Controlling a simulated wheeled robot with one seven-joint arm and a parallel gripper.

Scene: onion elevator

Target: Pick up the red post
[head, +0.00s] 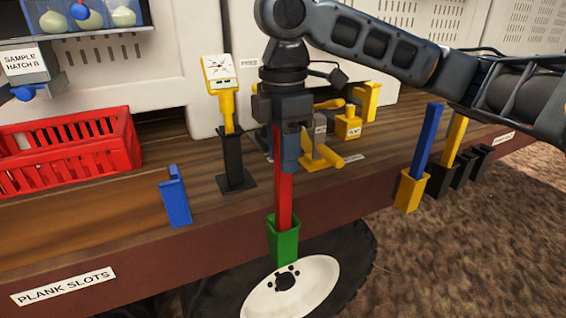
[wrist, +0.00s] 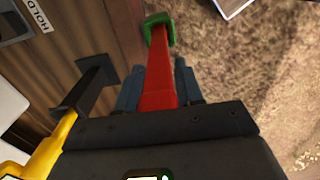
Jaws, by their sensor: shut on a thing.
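The red post (head: 283,190) stands upright with its lower end in a green socket (head: 284,243) on the front edge of the wooden deck. My gripper (head: 287,155) comes down from above and is shut on the upper part of the red post, which its jaws partly hide. In the wrist view the red post (wrist: 157,80) runs between the two blue-grey fingers (wrist: 155,85) to the green socket (wrist: 158,25). I cannot tell whether the post's foot is seated or slightly raised inside the socket.
A blue bracket (head: 175,197) stands left on the deck (head: 90,225), near a red crate (head: 65,150). A black stand with a yellow dial post (head: 230,120) is close left of my gripper. A blue post (head: 429,140) in a yellow socket (head: 409,192) and black sockets are right.

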